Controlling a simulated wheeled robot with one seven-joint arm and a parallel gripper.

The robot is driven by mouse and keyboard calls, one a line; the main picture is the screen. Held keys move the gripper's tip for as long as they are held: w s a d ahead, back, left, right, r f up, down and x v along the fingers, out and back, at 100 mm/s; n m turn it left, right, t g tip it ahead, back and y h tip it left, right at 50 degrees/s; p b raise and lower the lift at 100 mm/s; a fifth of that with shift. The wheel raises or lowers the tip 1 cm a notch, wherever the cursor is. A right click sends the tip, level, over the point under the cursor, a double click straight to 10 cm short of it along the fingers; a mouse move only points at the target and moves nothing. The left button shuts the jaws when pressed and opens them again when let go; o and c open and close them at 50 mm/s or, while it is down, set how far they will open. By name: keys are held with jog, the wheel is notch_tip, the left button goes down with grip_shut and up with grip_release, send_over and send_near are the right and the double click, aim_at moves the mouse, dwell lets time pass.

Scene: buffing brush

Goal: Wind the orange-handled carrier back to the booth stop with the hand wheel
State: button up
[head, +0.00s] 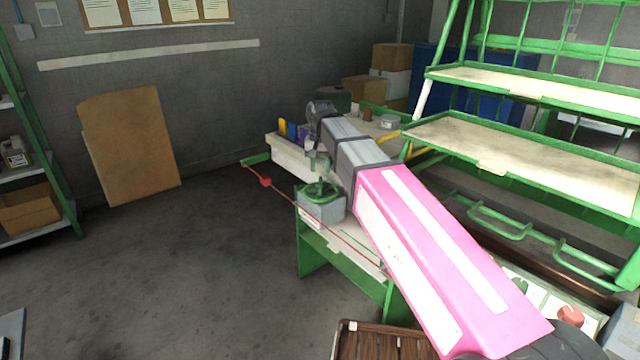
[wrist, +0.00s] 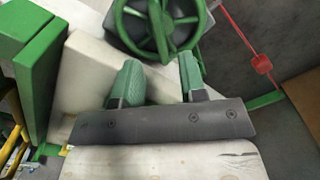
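The green hand wheel (head: 322,189) sits on a grey box at the near end of the green-legged bench. It also shows in the wrist view (wrist: 160,25), at the top centre. My gripper (head: 319,163) is just above the wheel in the head view. In the wrist view my gripper's green fingers (wrist: 159,66) stand apart with nothing clearly held between them, their tips close to the wheel's near rim. I cannot tell whether they touch it. I cannot make out the orange-handled carrier or the booth stop for certain; my pink arm hides part of the bench.
A red line with a red bead (head: 265,181) runs along the bench's left side; the bead also shows in the wrist view (wrist: 262,64). A green rack (head: 530,160) stands at right. A cardboard sheet (head: 130,145) leans on the wall.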

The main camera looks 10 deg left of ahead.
aim_at(320, 182)
jog(key=shift+f, duration=3.35)
grip_shut()
